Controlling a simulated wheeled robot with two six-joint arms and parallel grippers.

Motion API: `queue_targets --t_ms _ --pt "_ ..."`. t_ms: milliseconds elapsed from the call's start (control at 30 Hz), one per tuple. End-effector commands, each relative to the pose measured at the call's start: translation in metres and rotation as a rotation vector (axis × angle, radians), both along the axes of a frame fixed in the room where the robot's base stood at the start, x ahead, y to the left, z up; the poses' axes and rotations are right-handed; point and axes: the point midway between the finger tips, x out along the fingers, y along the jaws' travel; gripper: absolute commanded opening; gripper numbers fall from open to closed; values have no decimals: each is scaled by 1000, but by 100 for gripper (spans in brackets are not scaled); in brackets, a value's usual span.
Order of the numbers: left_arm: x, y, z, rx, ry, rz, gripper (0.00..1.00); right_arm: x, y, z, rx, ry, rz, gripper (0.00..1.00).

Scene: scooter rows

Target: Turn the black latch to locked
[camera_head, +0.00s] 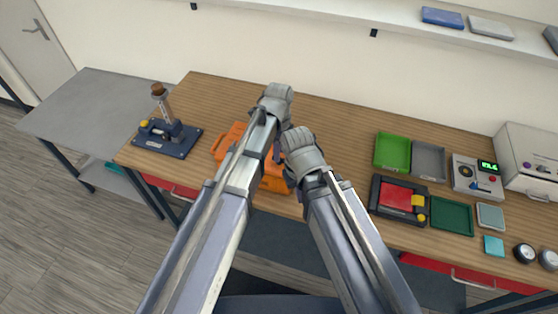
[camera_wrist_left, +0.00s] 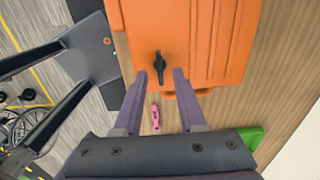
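An orange case (camera_head: 272,180) lies on the wooden workbench, partly hidden behind my arms in the head view. Its orange lid (camera_wrist_left: 190,30) fills the top of the left wrist view. The black latch (camera_wrist_left: 159,67) sits near the case's edge, its lever running roughly up and down in that picture. My left gripper (camera_wrist_left: 160,76) is open, its two fingers on either side of the latch's lower end with visible gaps. I cannot tell its height above the latch. In the head view my left gripper (camera_head: 277,152) is mostly hidden. My right gripper's fingers are hidden beside it.
A small pink object (camera_wrist_left: 155,117) shows between my left fingers. A blue fixture (camera_head: 168,138) stands left of the case. Green tray (camera_head: 392,152), grey tray (camera_head: 428,161) and a red-topped device (camera_head: 397,197) stand right. Wood between is clear.

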Motion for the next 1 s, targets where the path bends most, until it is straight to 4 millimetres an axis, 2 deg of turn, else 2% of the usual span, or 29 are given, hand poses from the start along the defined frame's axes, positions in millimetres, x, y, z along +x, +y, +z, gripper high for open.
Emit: queue_targets --t_ms 33,133,500,867,1000 --pt "0 0 -13 0 0 0 40 0 0 -13 0 0 2 0" --pt "0 0 -20 0 0 0 40 0 0 -20 -1 0 4 0" --pt "0 0 -23 0 0 0 40 0 0 -23 -1 0 6 0" --pt "0 0 -23 0 0 0 1 0 0 -23 -1 0 6 0" --pt "0 0 -23 0 0 0 0 0 0 -23 -1 0 6 0"
